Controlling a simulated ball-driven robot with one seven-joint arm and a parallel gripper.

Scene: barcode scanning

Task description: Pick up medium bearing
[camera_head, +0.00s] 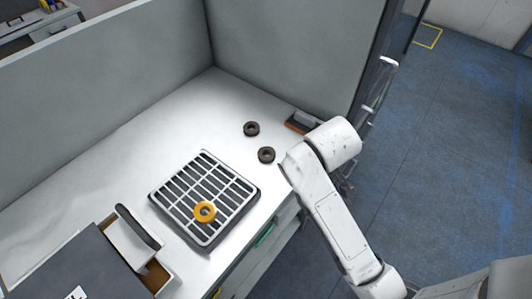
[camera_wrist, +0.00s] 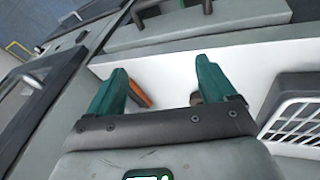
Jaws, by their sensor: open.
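Two dark ring-shaped bearings lie on the white tabletop in the head view, one farther back (camera_head: 251,129) and one nearer (camera_head: 266,155). A yellow ring-shaped bearing (camera_head: 204,211) lies on a grey slatted tray (camera_head: 156,199). I cannot tell from the frames which is the medium one. In the wrist view my gripper (camera_wrist: 162,78) is open, its green fingers wide apart with nothing held between them. A small brown part beside the right finger may be a bearing, mostly hidden. In the head view my arm hides most of the gripper, right of the dark bearings.
An orange and grey block (camera_head: 303,122) lies by the back right table edge; its orange part shows in the wrist view (camera_wrist: 137,93). Grey partitions (camera_head: 110,80) close the back and left. A dark box (camera_head: 85,270) stands front left. Bare tabletop lies left of the tray.

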